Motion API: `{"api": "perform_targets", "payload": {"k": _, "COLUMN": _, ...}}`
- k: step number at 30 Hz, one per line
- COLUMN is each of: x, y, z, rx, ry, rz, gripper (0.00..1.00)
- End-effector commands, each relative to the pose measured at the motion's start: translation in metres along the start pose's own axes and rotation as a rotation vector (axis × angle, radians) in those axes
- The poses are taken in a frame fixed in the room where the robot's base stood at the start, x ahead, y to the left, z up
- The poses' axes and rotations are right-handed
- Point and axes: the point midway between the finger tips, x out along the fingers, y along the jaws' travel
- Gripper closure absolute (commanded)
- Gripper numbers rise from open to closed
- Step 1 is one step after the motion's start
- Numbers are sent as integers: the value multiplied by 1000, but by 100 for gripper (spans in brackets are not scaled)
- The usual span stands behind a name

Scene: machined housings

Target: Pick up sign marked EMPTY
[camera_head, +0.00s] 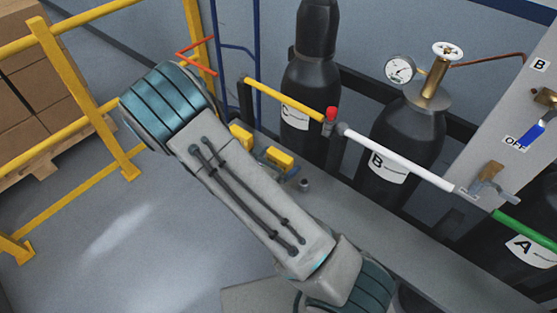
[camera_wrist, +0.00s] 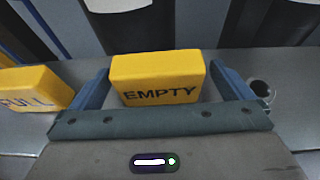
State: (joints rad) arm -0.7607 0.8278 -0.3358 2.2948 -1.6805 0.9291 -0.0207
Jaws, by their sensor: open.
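The sign marked EMPTY (camera_wrist: 157,77) is a yellow block with dark lettering, upright on a grey ledge. In the wrist view it stands between the two blue fingers of my open gripper (camera_wrist: 160,72), with a gap visible at least on its right side. I cannot tell how deep the fingers reach around it. The EMPTY sign also shows in the head view (camera_head: 280,158), beside my forearm. My gripper is mostly hidden behind the arm there.
A yellow FULL sign (camera_wrist: 32,89) stands just left of my left finger. A small metal ring (camera_wrist: 261,89) is to the right. Black gas cylinders (camera_head: 310,80) stand behind coloured bars, with a gauge (camera_head: 399,69) above. A yellow railing (camera_head: 80,90) is at left.

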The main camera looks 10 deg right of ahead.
Motion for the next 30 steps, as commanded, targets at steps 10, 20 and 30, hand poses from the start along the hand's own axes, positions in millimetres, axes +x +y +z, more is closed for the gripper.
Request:
{"api": "perform_targets", "payload": {"k": 10, "x": 28, "y": 1, "z": 0, "rx": -1, "ry": 0, "rz": 1, "gripper": 0}}
{"api": "perform_targets", "payload": {"k": 20, "x": 28, "y": 1, "z": 0, "rx": -1, "ry": 0, "rz": 1, "gripper": 47}}
{"api": "perform_targets", "payload": {"k": 30, "x": 27, "y": 1, "z": 2, "rx": 0, "ry": 0, "rz": 1, "gripper": 47}}
